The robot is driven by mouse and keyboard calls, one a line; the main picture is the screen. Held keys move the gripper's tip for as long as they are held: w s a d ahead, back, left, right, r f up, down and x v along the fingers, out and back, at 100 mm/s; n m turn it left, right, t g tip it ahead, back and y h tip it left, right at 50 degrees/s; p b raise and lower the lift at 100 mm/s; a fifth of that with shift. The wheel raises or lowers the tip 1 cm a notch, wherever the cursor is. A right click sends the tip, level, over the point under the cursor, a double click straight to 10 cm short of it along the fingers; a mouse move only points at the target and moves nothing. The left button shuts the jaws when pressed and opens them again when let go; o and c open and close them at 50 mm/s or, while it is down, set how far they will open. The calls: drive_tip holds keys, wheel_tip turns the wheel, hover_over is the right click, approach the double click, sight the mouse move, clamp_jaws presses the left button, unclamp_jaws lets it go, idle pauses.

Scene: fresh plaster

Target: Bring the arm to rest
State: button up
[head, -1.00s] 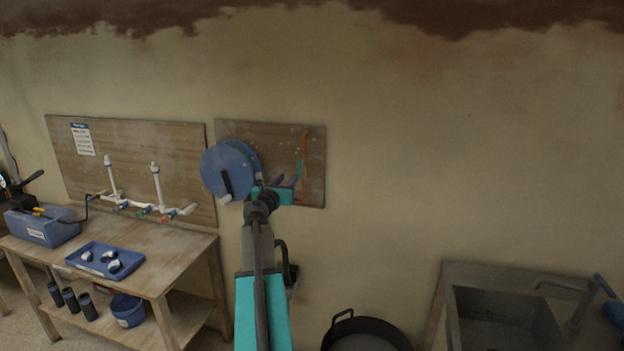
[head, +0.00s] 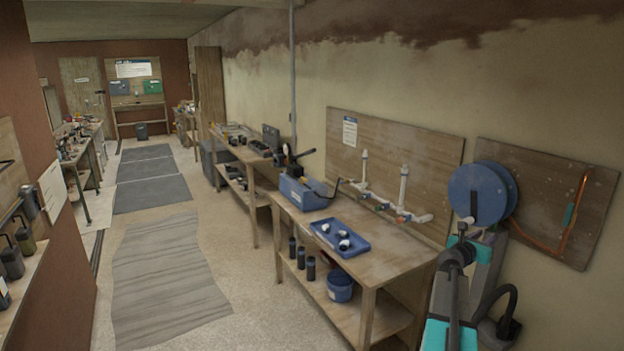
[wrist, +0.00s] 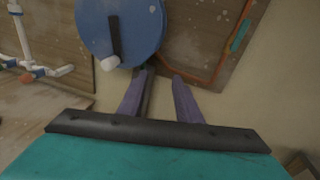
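My gripper (head: 484,236) is at the lower right of the head view, at the end of my teal and black arm. In the wrist view its two purple fingers (wrist: 160,82) stand apart with nothing held between them. A blue reel (head: 480,193) on the wall board is just beyond the gripper, and it also shows in the wrist view (wrist: 122,28). I cannot tell how much space is between the fingers and the reel. My arm is raised and reaches toward the wall.
A wooden workbench (head: 388,270) stands left of my arm with a blue tray (head: 325,236) and a blue toolbox (head: 297,195). A board (head: 560,170) holds a bent copper pipe (head: 584,200). Open floor (head: 250,285) with grey mats (head: 165,265) runs down the room at left.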

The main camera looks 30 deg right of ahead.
drive_tip(key=w+a+f+n+t+y+b, duration=0.1)
drive_tip(key=w+a+f, duration=0.4)
drive_tip(key=a+f, duration=0.25)
drive_tip(key=w+a+f+n+y+b, duration=0.1)
drive_tip(key=w+a+f+y, duration=0.1)
drive_tip(key=w+a+f, duration=0.5)
drive_tip(key=w+a+f+t+y+b, duration=0.1)
drive_tip(key=w+a+f, duration=0.1)
drive_tip(key=a+f, duration=0.6)
drive_tip(key=s+a+f+m+g+y+b, duration=0.1)
drive_tip(key=a+f+y+b, duration=0.1)
drive_tip(key=a+f, duration=0.95)
drive_tip(key=s+a+f+m+y+b, duration=0.1)
drive_tip(key=a+f+y+b, duration=0.1)
drive_tip(key=a+f, duration=0.95)
drive_tip(key=s+a+f+m+g+y+b, duration=0.1)
drive_tip(key=s+a+f+m+g+y, duration=0.15)
drive_tip(key=s+a+f, duration=0.65)
drive_tip(key=s+a+f+m+g+y+b, duration=0.1)
drive_tip(key=s+a+f+m+g, duration=0.15)
drive_tip(key=s+a+f, duration=0.65)
drive_tip(key=s+a+f+m+g+y, duration=0.1)
drive_tip(key=s+a+m+g+y, duration=0.1)
drive_tip(key=s+a+m, duration=0.3)
drive_tip(key=s+a+f+m+g+y, duration=0.2)
drive_tip(key=s+a+m+g+y, duration=0.1)
drive_tip(key=s+m, duration=0.8)
drive_tip(key=shift+s+a+f+m+g+b, duration=0.3)
drive_tip(key=shift+s+a+g+b, duration=0.2)
drive_tip(key=shift+s+a, duration=0.7)
